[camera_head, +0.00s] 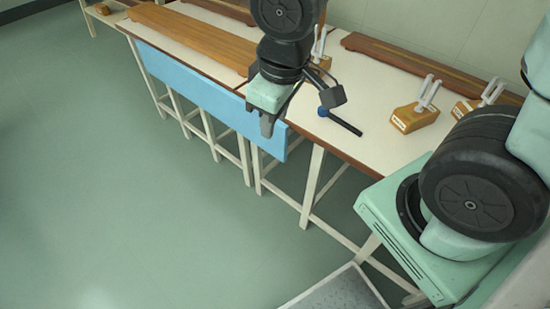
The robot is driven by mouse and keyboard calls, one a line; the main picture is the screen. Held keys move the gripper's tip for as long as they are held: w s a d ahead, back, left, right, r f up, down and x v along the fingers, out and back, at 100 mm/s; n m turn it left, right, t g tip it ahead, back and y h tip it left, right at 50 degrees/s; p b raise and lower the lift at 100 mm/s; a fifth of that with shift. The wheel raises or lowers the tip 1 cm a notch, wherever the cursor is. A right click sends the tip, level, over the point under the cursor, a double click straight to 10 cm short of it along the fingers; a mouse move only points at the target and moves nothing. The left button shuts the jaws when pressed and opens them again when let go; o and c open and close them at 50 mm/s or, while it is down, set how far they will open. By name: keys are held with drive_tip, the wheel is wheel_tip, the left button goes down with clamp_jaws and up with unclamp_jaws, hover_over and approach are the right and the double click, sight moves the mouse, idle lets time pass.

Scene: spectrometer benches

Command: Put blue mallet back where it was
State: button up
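The blue mallet (343,122) lies on the white bench top near its front edge. Its small blue head is at the left and its dark handle runs down to the right. My gripper (266,131) hangs at the bench's front edge, left of the mallet and apart from it. Its fingers point down and nothing shows held between them. The finger gap is too small and dark to tell whether it is open or shut.
Tuning forks on wooden boxes stand right of the mallet (414,117), at the far right (465,108) and behind my gripper (319,63). Long brown wooden boards (190,35) lie on the benches. A blue panel (190,92) hangs along the front. The green floor is clear.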

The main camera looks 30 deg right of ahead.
drive_tip(key=s+a+r+n+g, duration=0.1)
drive_tip(key=s+a+g, duration=0.1)
drive_tip(key=s+a, duration=0.3)
drive_tip(key=s, duration=0.4)
drive_tip(key=shift+s+a+r+y, duration=0.15)
drive_tip(key=shift+s+a+y, duration=0.15)
drive_tip(key=shift+s, duration=0.1)
wheel_tip(320, 180, up, 4)
drive_tip(key=p, duration=0.3)
drive_tip(key=shift+f, duration=0.25)
drive_tip(key=shift+d, duration=0.1)
